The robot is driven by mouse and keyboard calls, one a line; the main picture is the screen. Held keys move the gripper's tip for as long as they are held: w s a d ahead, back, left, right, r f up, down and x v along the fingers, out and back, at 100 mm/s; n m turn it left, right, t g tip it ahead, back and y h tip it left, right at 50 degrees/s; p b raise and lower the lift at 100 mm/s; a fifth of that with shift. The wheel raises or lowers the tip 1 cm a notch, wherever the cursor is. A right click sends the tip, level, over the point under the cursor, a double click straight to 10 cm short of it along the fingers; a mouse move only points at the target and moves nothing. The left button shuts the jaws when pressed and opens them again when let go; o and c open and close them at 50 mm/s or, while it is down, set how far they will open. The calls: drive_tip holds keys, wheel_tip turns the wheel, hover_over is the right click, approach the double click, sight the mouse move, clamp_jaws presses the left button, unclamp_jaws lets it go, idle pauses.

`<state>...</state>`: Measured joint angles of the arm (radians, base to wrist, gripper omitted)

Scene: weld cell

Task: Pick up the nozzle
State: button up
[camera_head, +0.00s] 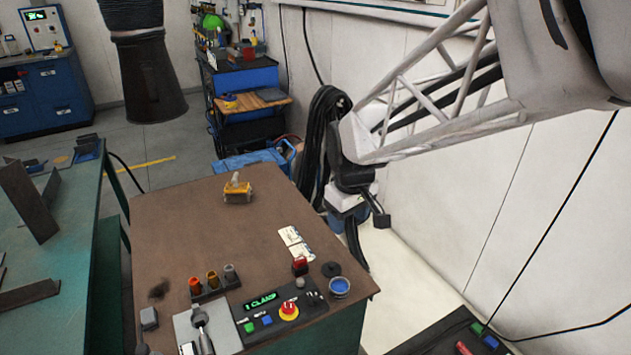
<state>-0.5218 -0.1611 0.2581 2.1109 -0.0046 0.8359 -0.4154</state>
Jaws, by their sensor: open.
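Three small cylinders stand in a row in a dark holder (217,290) near the front of the brown bench top: a copper-orange one (194,286), a brass one (212,279) and a grey one (230,273). They look like nozzles; I cannot tell which one the task means. My gripper (362,205) hangs at the end of the pale lattice arm, right of the bench and well apart from the cylinders. Its jaws are open, small and partly lost against the dark hoses behind. I see nothing held in it.
A green table (75,225) with metal plates stands left. The bench's middle is clear.

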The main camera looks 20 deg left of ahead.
drive_tip(key=a+f+n, duration=0.2)
drive_tip(key=a+f, duration=0.1)
drive_tip(key=a, duration=0.4)
drive_tip(key=a+f+n, duration=0.2)
drive_tip(key=a+f, duration=0.2)
drive_tip(key=a, duration=0.4)
drive_tip(key=n+g, duration=0.1)
drive_tip(key=n, duration=0.3)
hover_over(229, 268)
drive_tip(key=shift+h, duration=0.3)
wheel_tip(229, 268, down, 10)
drive_tip(key=shift+s+a+r, duration=0.1)
drive_tip(key=shift+s+r, duration=0.05)
drive_tip(key=shift+r, duration=0.05)
drive_tip(key=shift+f, duration=1.3)
drive_tip(key=shift+f, duration=2.6)
drive_tip(key=shift+c, duration=0.5)
drive_tip(key=c, duration=0.9)
